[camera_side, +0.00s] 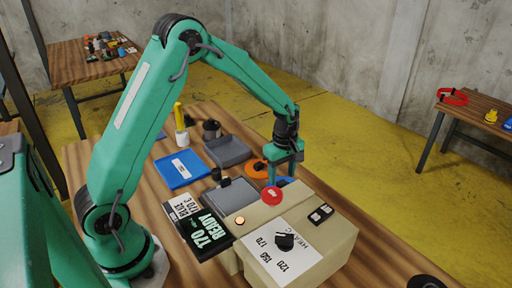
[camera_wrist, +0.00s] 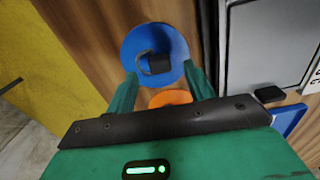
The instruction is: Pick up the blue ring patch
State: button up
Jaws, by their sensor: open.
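The disc's near edge shows between the fingertips. In the side view, my gripper (camera_side: 284,174) points down behind the beige heater box, and only part of the blue patch (camera_side: 286,181) shows below it. I cannot tell the exact height gap.
An orange disc (camera_side: 256,168) lies beside the blue one. The beige heater box (camera_side: 335,245) has a red round part (camera_side: 271,194) at its back edge. A grey press plate (camera_side: 230,197), a blue tray (camera_side: 181,170) and a grey tray (camera_side: 228,151) stand to the left.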

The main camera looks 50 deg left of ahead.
aim_at(281, 182)
jog(key=shift+f, duration=1.25)
jog(key=c, duration=1.1)
jog(key=shift+r, duration=0.1)
notch_tip(281, 182, up, 10)
jog(key=shift+s, duration=0.1)
jog(key=s+a, duration=0.1)
jog(key=s, duration=1.4)
jog(key=shift+a, duration=0.15)
